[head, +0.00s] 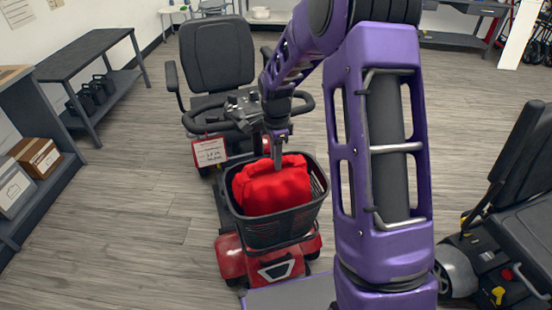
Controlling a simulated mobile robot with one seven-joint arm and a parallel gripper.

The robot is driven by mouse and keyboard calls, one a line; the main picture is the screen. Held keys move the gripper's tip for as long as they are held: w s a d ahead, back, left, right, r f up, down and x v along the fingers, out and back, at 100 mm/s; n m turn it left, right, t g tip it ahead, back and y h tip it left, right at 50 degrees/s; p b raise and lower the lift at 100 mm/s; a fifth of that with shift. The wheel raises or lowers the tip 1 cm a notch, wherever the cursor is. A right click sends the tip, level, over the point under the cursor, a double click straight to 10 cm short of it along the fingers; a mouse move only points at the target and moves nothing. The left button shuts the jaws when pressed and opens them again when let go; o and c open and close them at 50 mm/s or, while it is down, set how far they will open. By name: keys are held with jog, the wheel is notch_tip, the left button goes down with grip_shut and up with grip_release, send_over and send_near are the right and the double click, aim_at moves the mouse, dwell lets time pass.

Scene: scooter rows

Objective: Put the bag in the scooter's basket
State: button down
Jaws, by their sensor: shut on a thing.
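A red mobility scooter (230,258) with a black seat faces me, left of centre in the head view. Its black mesh basket (268,236) is at the front. The red bag (270,190) is inside the basket's rim, with its upper part showing above the front wall. Whether its underside touches the basket floor is hidden. My gripper (277,162) points down from above and is shut on the top of the bag. My purple arm covers part of the view to the right of the basket.
A dark table (92,48) and shelves with boxes (36,155) stand at the left. A paper tag (209,151) hangs by the scooter's handlebar. Another dark scooter (510,235) stands at the right edge. The wood-look floor (140,200) between shelves and scooter is clear.

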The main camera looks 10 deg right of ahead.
jog(key=c, duration=1.1)
grip_release()
jog(key=shift+f, duration=0.1)
jog(key=shift+c, duration=0.2)
jog(key=o, duration=0.5)
jog(key=shift+c, duration=0.2)
notch_tip(320, 180, up, 12)
jog(key=p, duration=0.1)
jog(key=shift+r, duration=0.25)
